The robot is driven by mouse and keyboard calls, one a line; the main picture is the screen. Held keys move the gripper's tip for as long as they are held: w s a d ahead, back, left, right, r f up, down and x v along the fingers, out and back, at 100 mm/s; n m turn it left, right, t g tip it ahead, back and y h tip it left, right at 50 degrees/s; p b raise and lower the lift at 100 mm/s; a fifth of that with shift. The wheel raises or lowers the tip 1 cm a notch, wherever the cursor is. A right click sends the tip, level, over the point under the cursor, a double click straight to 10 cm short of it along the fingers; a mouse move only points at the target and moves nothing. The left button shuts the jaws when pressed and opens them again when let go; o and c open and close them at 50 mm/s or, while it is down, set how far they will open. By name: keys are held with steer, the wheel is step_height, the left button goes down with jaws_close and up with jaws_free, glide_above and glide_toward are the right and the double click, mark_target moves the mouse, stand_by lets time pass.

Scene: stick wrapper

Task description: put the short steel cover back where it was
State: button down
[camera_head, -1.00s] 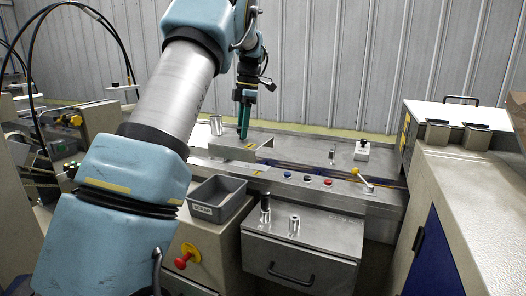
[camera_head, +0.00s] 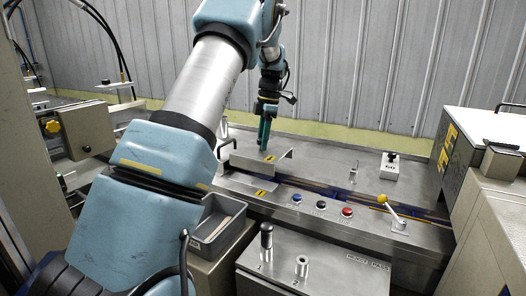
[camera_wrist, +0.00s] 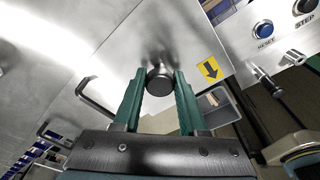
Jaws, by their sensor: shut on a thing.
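My gripper (camera_head: 264,133) is above the steel deck at the back of the machine in the head view. In the wrist view its green fingers (camera_wrist: 159,98) are shut on a dark round knob (camera_wrist: 160,82). The knob stands on a shiny steel plate with a yellow arrow sticker (camera_wrist: 209,69). In the head view the short steel cover (camera_head: 247,161) is under the fingertips, a bent sheet with a yellow label. I cannot tell whether its underside touches the deck. Another yellow label (camera_head: 262,192) lies on a flat plate in front, beside the dark channel (camera_head: 330,194).
A grey bin (camera_head: 222,232) stands front left of the deck. Coloured buttons (camera_head: 321,206) and a yellow-knobbed lever (camera_head: 383,199) line the front edge. A small white block (camera_head: 390,166) stands on the right of the deck. The deck between is mostly clear.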

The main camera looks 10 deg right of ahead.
steer(key=shift+f+p, duration=0.6)
steer(key=shift+f, duration=1.4)
steer(key=shift+c, duration=2.3)
jaws_free()
steer(key=shift+f, duration=0.1)
